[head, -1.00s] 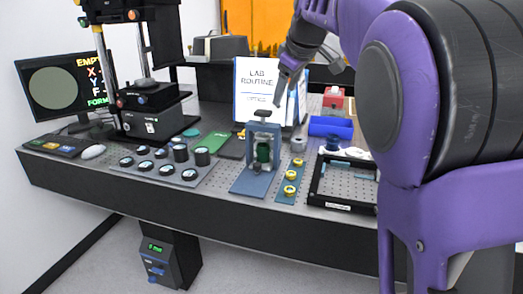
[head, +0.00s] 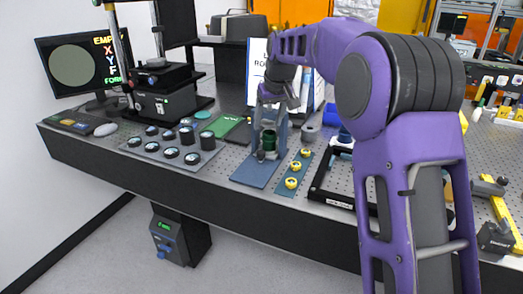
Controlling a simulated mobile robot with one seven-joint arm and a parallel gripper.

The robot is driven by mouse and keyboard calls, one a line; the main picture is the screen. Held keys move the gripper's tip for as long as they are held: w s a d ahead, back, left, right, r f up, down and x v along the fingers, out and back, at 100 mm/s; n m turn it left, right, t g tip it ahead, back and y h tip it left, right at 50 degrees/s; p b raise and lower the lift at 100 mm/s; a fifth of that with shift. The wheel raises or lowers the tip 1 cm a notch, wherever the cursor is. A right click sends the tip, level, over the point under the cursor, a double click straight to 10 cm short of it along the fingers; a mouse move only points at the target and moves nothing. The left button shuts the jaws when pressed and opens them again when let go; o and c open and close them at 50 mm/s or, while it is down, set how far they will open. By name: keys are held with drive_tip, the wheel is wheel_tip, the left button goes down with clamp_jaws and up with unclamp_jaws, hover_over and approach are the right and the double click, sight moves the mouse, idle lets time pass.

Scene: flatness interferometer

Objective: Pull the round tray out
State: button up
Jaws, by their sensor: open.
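The interferometer (head: 160,105), a black instrument with a column, stands at the left of the bench beside a monitor (head: 75,65). I cannot make out a round tray for certain; any tray in the instrument's dark base is too small to tell. My gripper (head: 276,106) is open, pointing down at the top of a blue stand (head: 262,172) that has a dark green cylinder in it. The gripper is well to the right of the interferometer. Its fingertips are small and partly lost against the stand, so I cannot tell if they touch it.
A grey plate (head: 178,155) with several black round pieces lies between the instrument and the stand. A narrow plate (head: 288,190) with yellow-ringed pieces and a black frame (head: 320,188) lie to the right.

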sight(261, 152)
drive_tip(key=b+x, duration=0.1)
drive_tip(key=x, duration=1.3)
drive_tip(key=shift+d, duration=0.1)
drive_tip(key=shift+s, duration=0.1)
clamp_jaws()
idle(0.7)
